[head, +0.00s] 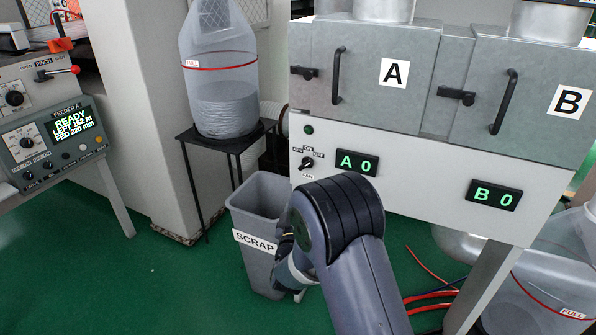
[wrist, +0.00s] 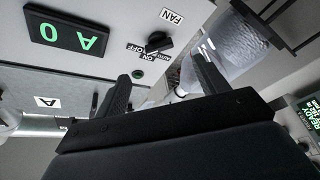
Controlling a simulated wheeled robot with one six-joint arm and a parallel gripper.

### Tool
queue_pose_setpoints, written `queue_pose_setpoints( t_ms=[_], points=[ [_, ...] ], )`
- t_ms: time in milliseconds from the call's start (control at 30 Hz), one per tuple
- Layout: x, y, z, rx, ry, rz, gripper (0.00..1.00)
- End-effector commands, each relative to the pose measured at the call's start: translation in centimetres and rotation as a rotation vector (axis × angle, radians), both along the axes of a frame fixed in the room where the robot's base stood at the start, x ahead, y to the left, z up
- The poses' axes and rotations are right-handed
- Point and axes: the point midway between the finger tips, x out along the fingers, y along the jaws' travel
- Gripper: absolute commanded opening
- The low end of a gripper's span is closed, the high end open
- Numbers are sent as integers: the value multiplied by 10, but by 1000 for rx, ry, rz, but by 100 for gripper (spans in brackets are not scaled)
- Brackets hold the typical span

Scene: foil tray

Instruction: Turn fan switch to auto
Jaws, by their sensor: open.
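The fan switch is a small black knob (head: 307,163) on the pale front panel, with AUTO, ON and OFF printed above it and FAN below. Its long axis leans up and right, towards OFF, though its pointer mark is too small to read surely. In the wrist view the knob (wrist: 158,42) shows upside down, beyond the gap between my fingers. My gripper (wrist: 160,68) is open and empty, apart from the knob. In the head view my forearm and wrist hide most of the gripper, which is low in front of the panel, by the scrap bin.
A grey scrap bin (head: 262,195) stands below the panel, close to my wrist. Green displays A 0 (head: 357,163) and B 0 (head: 495,195) sit right of the knob. A clear bag (head: 222,80) on a black stand (head: 222,142) is at left. The feeder panel (head: 55,140) is farther left.

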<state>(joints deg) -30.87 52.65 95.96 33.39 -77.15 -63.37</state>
Motion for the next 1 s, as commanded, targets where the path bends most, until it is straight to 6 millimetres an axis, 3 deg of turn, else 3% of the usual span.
queue_pose_setpoints(
  t_ms=[233, 700, 1000],
  points=[
    [9, 1, 3, -20, -41, -26, 69],
    [86, -4, 24, -19, -38, -23, 69],
    [102, -5, 29, -20, -38, -22, 69]
  ],
)
